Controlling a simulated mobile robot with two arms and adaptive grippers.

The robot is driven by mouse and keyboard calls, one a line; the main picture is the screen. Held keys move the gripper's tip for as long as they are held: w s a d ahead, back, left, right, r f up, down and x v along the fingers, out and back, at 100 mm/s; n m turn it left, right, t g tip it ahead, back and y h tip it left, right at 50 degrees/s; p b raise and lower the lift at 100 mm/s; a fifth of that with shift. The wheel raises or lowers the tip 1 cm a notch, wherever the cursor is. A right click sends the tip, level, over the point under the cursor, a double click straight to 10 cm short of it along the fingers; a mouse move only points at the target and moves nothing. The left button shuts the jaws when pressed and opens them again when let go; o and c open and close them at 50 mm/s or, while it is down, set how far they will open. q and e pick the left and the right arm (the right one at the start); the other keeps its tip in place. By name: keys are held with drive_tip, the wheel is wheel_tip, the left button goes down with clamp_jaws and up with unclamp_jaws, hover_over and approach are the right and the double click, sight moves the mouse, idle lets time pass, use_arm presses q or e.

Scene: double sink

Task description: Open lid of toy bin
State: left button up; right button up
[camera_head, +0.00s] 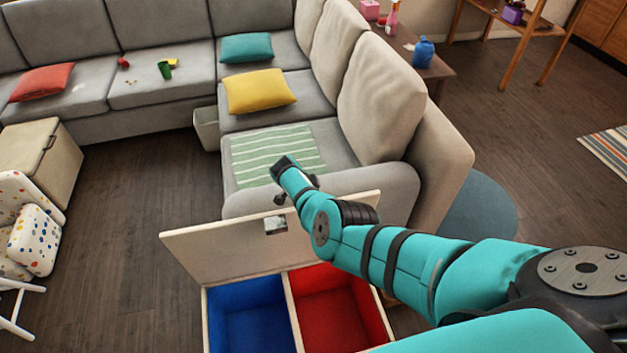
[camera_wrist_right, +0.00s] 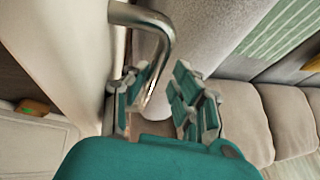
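The toy bin (camera_head: 294,313) stands at the bottom of the head view, with a blue compartment (camera_head: 247,311) on the left and a red one (camera_head: 338,305) on the right. Its pale lid (camera_head: 215,252) is raised at the back, so both compartments show and look empty. My right arm reaches over the bin to the lid's upper edge. In the right wrist view, my right gripper (camera_wrist_right: 164,98) is open, its fingers apart around a bent metal handle (camera_wrist_right: 156,40) on the lid (camera_wrist_right: 72,45). Contact with the handle is unclear. My left gripper is out of view.
A grey corner sofa (camera_head: 320,185) with cushions stands close behind the lid. A beige box (camera_head: 40,160) and a spotted chair (camera_head: 33,235) are at the left. Bare wooden floor lies left of the bin.

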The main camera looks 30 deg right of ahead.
wheel_tip(320, 180, up, 10)
drive_tip(key=shift+w, duration=0.2)
drive_tip(key=shift+s, duration=0.1)
idle(0.3)
